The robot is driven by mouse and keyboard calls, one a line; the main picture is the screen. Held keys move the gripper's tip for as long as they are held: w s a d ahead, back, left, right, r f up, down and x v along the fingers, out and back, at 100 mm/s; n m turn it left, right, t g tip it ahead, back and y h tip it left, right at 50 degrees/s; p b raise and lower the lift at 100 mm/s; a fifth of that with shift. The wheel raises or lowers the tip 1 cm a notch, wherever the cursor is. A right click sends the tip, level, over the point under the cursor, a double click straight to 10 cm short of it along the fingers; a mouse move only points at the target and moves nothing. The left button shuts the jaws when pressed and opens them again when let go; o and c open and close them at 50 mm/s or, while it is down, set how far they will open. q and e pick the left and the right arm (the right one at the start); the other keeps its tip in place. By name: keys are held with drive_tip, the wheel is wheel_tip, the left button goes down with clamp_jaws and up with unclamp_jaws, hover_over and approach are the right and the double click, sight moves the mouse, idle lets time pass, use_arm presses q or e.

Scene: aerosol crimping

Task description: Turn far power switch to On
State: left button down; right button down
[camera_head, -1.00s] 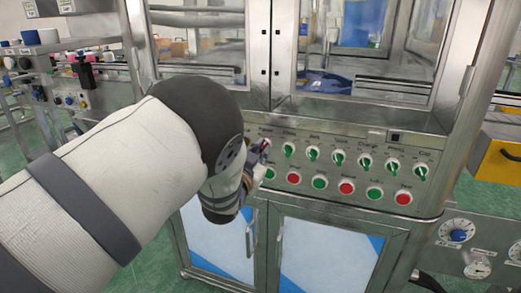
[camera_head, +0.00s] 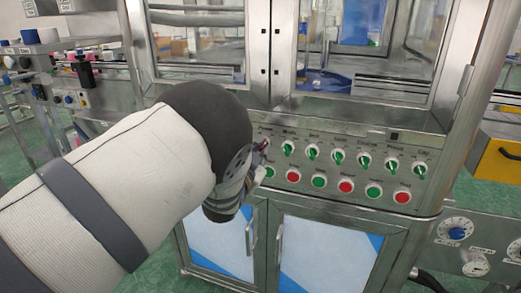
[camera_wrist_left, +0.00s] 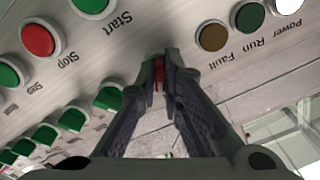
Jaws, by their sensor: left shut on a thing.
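The far power switch, a small red knob (camera_wrist_left: 158,72), sits at the left end of the upper control row, beside the green knobs. My left gripper (camera_head: 262,147) is at that end of the panel in the head view, and my wrist hides most of the switch there. In the left wrist view, the gripper's (camera_wrist_left: 166,65) two dark fingers come together around the red knob and are shut on it. How far the knob is turned cannot be told. My right gripper is in neither view.
The control panel (camera_head: 330,198) carries several green knobs (camera_head: 312,153) above red and green push buttons (camera_head: 346,186). Lamps labelled Fault, Run and Power show in the wrist view, including a brown lamp (camera_wrist_left: 214,37). Cabinet doors (camera_head: 330,255) lie below and glass guards above.

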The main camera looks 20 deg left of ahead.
use_arm(q)
drive_tip(key=c, duration=1.7)
unclamp_jaws()
drive_tip(key=s, duration=0.7)
drive_tip(key=shift+s+a, duration=0.15)
drive_tip(key=shift+s, duration=0.15)
drive_tip(key=shift+f, duration=0.1)
